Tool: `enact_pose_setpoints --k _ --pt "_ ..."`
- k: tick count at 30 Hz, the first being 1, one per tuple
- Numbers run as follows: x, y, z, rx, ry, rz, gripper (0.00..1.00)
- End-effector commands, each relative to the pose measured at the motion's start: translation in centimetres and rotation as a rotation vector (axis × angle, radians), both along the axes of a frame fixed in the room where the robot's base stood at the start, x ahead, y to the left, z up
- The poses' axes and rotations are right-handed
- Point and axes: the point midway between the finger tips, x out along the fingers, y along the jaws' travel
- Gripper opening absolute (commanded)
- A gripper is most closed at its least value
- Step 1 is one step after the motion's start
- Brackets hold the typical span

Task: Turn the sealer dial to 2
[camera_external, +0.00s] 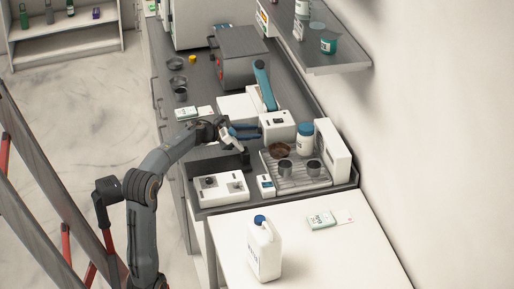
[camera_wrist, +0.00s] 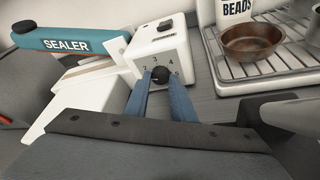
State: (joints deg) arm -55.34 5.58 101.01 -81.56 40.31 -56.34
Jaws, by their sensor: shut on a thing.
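The sealer has a teal arm (camera_wrist: 75,42) with the word SEALER and a white base (camera_wrist: 85,100). Next to it stands its white control box (camera_wrist: 160,45), which also shows in the external view (camera_external: 278,125). A small black dial (camera_wrist: 160,73) sits on the box's front face, with printed numbers around it; 2, 3 and 4 can be made out. My gripper (camera_wrist: 161,80) has its two blue fingers closed on either side of the dial. It also shows in the external view (camera_external: 258,130), reaching to the box's front. I cannot tell which number the dial points to.
A drying rack (camera_external: 300,180) with a brown bowl (camera_wrist: 252,42), metal cups and a blue-lidded jar (camera_external: 305,140) stands right of the box. A wall shelf (camera_external: 320,55) hangs above the back right of the counter.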

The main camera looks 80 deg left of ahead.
Motion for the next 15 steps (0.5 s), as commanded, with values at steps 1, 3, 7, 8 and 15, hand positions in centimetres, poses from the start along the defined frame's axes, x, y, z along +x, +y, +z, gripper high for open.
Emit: enact_pose_setpoints --k 1,3,7,8,15 --pt "0.0 0.03 -0.06 0.005 0.0 0.001 0.0" --pt "-0.01 0.03 -0.02 0.01 0.0 0.001 0.0" --pt "-0.02 0.04 0.02 0.011 0.0 0.001 0.0" --pt "-0.03 0.04 0.03 0.011 0.0 0.001 0.0" --pt "-0.03 0.04 0.03 0.01 0.0 0.001 0.34"
